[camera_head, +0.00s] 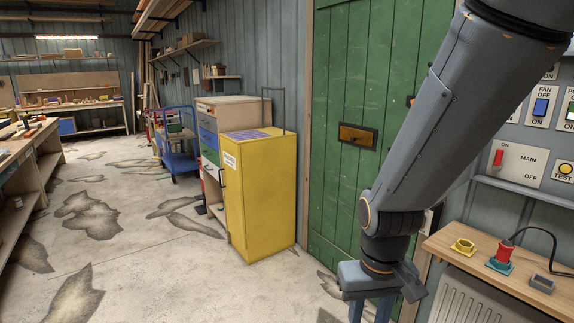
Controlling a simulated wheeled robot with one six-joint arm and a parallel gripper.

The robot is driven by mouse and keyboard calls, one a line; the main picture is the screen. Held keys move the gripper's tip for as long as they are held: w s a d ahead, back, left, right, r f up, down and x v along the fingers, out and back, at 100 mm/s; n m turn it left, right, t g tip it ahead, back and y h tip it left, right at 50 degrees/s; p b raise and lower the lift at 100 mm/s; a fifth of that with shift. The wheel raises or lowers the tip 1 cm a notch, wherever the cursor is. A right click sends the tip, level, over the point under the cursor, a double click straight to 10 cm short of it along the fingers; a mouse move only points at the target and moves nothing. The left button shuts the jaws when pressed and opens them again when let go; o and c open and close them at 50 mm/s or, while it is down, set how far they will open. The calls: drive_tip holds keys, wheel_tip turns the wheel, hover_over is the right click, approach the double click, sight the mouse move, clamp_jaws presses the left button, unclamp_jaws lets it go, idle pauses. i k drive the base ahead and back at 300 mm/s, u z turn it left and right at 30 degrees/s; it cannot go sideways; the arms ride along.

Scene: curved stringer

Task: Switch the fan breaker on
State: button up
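The fan breaker (541,107) is a blue rocker on a white plate at the right, marked FAN, with OFF above it and ON below. I cannot tell which way the rocker is tipped. It sits on a grey wall panel (483,118), partly hidden behind my arm. My gripper (370,312) is low in the picture, pointing down in front of the green door, well left of and below the breaker. Its two fingers are apart with an empty gap; their tips run out of the frame.
Near the breaker are a red MAIN lever (498,157) and a yellow TEST button (566,168). Below is a wooden shelf (470,253) with a yellow part, a red plug with a cable and a grey block. A yellow cabinet (262,200) stands left. Floor in the left middle is clear.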

sight(541, 106)
drive_tip(key=u, duration=0.45)
drive_tip(key=i, duration=0.95)
drive_tip(key=z, duration=2)
drive_tip(key=i, duration=0.5)
drive_tip(key=u, duration=0.05)
